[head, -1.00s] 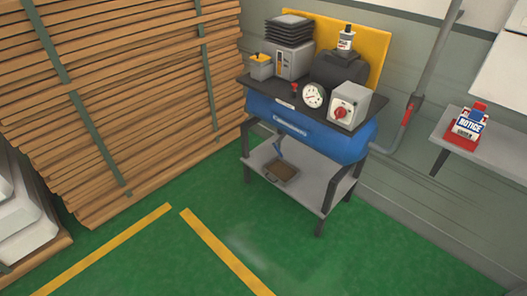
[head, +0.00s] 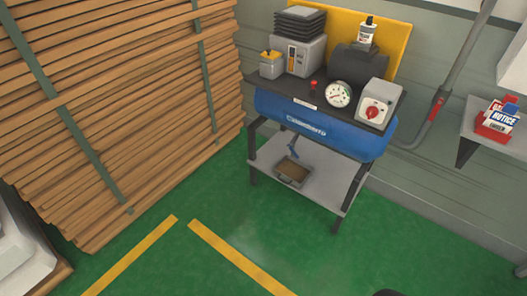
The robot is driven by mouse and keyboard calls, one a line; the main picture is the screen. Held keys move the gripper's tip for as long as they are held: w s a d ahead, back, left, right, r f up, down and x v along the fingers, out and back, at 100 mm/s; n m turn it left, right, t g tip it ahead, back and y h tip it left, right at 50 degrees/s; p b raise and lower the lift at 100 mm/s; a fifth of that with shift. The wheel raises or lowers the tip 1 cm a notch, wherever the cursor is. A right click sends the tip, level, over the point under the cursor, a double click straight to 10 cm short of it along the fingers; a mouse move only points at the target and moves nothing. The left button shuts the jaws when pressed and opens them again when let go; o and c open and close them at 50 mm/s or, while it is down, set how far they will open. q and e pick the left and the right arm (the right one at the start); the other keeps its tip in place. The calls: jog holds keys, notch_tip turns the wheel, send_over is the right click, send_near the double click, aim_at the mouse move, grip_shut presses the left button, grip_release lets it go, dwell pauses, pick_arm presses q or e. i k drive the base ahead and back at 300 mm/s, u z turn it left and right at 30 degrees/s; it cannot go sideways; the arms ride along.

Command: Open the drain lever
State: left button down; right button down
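A small blue lever (head: 293,150), which looks like the drain lever, hangs under the blue compressor tank (head: 290,121). It sits just above a shallow brown pan (head: 291,171) on the lower grey shelf (head: 325,184). The lever is too small to tell its exact position. A pressure gauge (head: 338,94), a small red-topped part (head: 314,88) and a grey box with a red rotary switch (head: 374,111) are above the tank.
Tall stacked wooden boards (head: 110,100) stand on the left. A grey wall shelf (head: 480,125) with a red notice holder (head: 496,133) is on the right. The green floor (head: 215,200) with yellow lines (head: 235,256) is clear before the compressor stand.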

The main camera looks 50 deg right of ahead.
aim_at(289, 146)
jog(key=u, duration=0.05)
jog(key=i, duration=0.65)
jog(key=z, duration=0.7)
jog(key=i, duration=0.6)
jog(key=z, duration=0.6)
